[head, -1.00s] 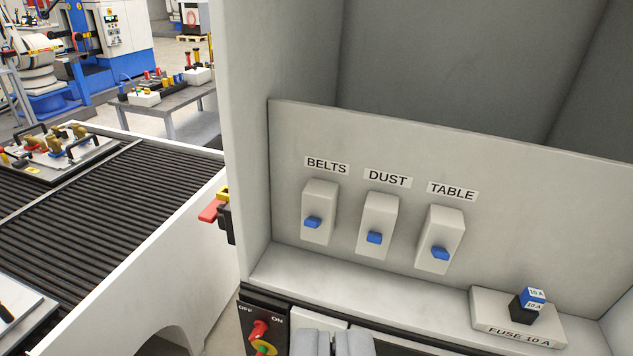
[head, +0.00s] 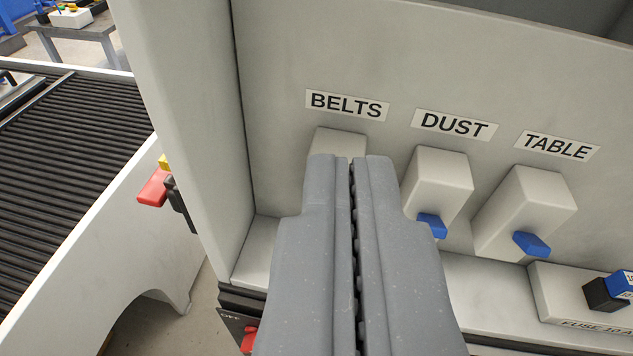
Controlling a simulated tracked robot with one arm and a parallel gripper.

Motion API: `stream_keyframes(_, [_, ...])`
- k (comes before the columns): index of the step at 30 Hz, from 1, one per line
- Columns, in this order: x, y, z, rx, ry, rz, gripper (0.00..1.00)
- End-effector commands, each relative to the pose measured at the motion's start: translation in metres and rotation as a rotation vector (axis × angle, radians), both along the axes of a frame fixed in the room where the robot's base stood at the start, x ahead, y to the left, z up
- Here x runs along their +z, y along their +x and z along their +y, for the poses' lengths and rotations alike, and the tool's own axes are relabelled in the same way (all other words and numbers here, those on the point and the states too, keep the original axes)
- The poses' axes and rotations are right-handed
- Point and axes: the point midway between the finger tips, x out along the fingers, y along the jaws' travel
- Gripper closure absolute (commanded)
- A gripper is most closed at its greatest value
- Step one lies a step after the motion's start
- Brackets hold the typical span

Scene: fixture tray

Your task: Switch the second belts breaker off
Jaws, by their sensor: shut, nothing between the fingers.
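My gripper (head: 352,160) is shut and empty. It reaches up from the bottom of the view, its fingertips in front of the BELTS breaker (head: 338,140). Only the top of that pale breaker's housing shows; its blue lever is hidden behind my fingers, and I cannot tell whether they touch it. The BELTS label (head: 347,105) is on the panel above it. Only one breaker labelled BELTS is in view.
The DUST breaker (head: 438,187) and the TABLE breaker (head: 526,208) stand to the right, their blue levers low. A fuse block (head: 565,300) is at the lower right. The cabinet's side wall (head: 190,130) is close on the left, with a roller conveyor (head: 60,150) beyond.

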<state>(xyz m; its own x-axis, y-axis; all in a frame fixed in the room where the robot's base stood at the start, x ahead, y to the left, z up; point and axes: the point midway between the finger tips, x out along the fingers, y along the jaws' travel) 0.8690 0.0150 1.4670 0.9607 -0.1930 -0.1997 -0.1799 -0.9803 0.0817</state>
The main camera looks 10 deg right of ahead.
Motion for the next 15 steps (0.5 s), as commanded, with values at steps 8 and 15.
stream_keyframes(8, [-0.040, 0.028, 0.007, -0.040, 0.015, -0.020, 1.00])
stream_keyframes(15, [-0.085, 0.040, 0.009, -0.080, 0.037, -0.032, 1.00])
